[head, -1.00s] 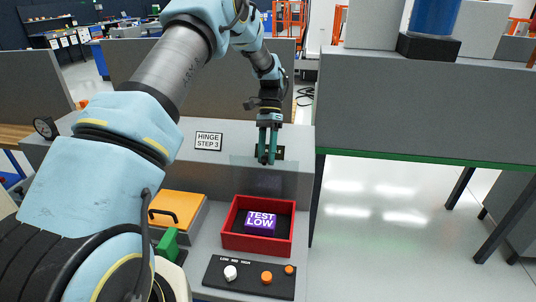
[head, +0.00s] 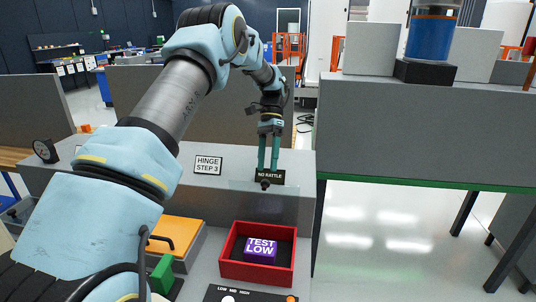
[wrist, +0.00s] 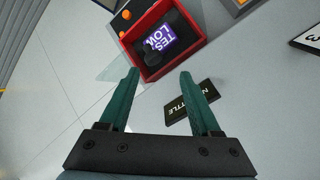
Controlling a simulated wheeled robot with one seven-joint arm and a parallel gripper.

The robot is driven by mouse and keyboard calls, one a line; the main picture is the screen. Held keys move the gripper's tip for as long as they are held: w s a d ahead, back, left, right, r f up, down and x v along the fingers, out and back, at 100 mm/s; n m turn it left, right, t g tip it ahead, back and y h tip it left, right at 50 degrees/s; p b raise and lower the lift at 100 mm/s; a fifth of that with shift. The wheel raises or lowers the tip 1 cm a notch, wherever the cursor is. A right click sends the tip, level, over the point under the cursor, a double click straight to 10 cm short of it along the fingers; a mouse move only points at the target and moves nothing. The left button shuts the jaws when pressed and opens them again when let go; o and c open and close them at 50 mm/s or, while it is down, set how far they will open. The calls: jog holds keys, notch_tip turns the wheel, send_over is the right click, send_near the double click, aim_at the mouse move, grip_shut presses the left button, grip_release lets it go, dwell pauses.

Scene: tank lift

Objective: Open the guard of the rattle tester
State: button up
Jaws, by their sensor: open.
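The rattle tester shows as a red open-topped box (head: 285,262) with a purple "TEST LOW" block (head: 261,249) inside. A faint clear panel, which looks like the guard (head: 240,186), shows behind and above the box, seemingly raised; its exact angle is hard to tell. A small dark knob (head: 265,185) sits at its upper edge. My gripper (head: 268,168) is just above that knob, fingers apart and empty. In the wrist view, my gripper (wrist: 158,75) is open, with the red box (wrist: 128,40) ahead and the clear panel (wrist: 112,68) near the left finger.
A "NO RATTLE" plate (head: 271,177) stands behind my fingers on the grey ledge, with a "HINGE STEP 3" sign (head: 208,165) to its left. An orange-lidded box (head: 178,238) and a control panel (head: 250,293) are close by. A grey bench (head: 420,125) stands at right.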

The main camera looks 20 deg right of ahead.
jog(key=shift+b+v, duration=0.55)
jog(key=shift+v, duration=2.1)
jog(key=shift+a, duration=0.1)
jog(key=s+a+n+t+h, duration=0.3)
jog(key=a+n, duration=0.4)
jog(key=a, duration=1.1)
jog(key=s+a+f+n+t, duration=0.1)
jog(key=s+a+n+t, duration=0.1)
jog(key=s+a, duration=0.5)
jog(key=s+a+f+n+t+b, duration=0.1)
jog(key=s+a+f+n+t, duration=0.1)
jog(key=s+a+n, duration=0.2)
jog(key=s+a, duration=0.3)
jog(key=shift+f+n, duration=0.3)
